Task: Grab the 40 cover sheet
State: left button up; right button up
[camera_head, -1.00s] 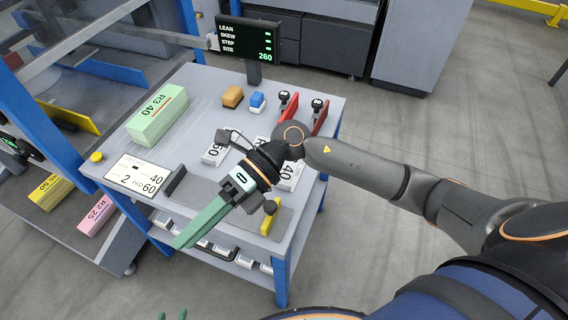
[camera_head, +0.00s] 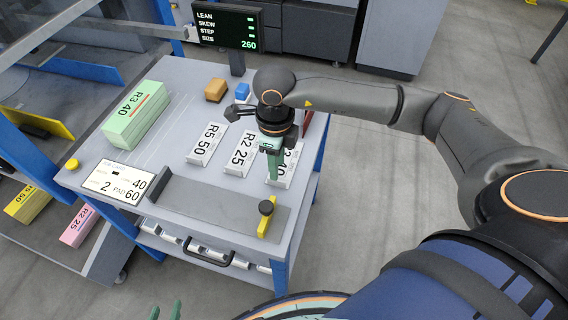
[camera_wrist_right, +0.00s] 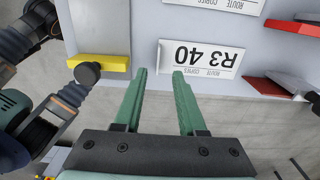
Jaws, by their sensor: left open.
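The 40 cover sheet is a white card, labelled R3 40 in the right wrist view (camera_wrist_right: 203,58). In the head view the 40 cover sheet (camera_head: 287,168) is the rightmost of three cards on the table, partly hidden by my right gripper (camera_head: 272,180). In the right wrist view my right gripper (camera_wrist_right: 162,72) is open and empty, its green fingers pointing toward the card's left end. I cannot tell whether they touch it. My left gripper (camera_head: 166,310) shows only its open green fingertips at the bottom edge of the head view.
The R2 25 card (camera_head: 240,155) and R5 50 card (camera_head: 206,144) lie to the left. A green R3 40 stack (camera_head: 137,115) is further left. A yellow piece with a black knob (camera_head: 265,218) stands near the front edge. Orange (camera_head: 215,89) and blue (camera_head: 242,91) blocks stand behind.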

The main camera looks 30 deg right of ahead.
jog(key=f, duration=0.5)
jog(key=shift+a+f, duration=0.2)
jog(key=shift+f, duration=0.1)
jog(key=shift+c, duration=0.2)
grip_shut()
